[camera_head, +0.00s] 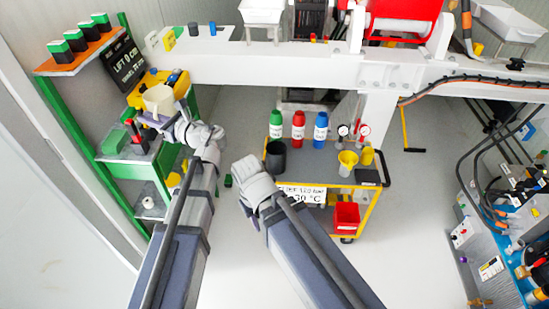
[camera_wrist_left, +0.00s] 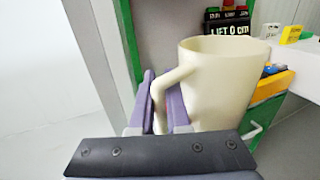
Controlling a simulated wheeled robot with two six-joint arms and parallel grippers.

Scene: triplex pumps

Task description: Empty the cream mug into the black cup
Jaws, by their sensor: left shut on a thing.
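The cream mug (camera_head: 158,99) is upright in the head view, near the green shelf unit at left. My left gripper (camera_head: 152,118) is shut on its handle. In the left wrist view, the purple fingers (camera_wrist_left: 161,104) are on either side of the handle, and the mug (camera_wrist_left: 218,82) is upright; its contents are hidden. The black cup (camera_head: 276,158) stands at the left end of the yellow cart, to the right of the mug and lower in the picture.
The cart (camera_head: 366,208) also holds green, red and blue bottles (camera_head: 298,125), a yellow cup (camera_head: 347,162) and gauges. A red bin (camera_head: 346,215) is on its lower level. A white beam (camera_head: 270,54) crosses behind. Floor is open to the cart's right.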

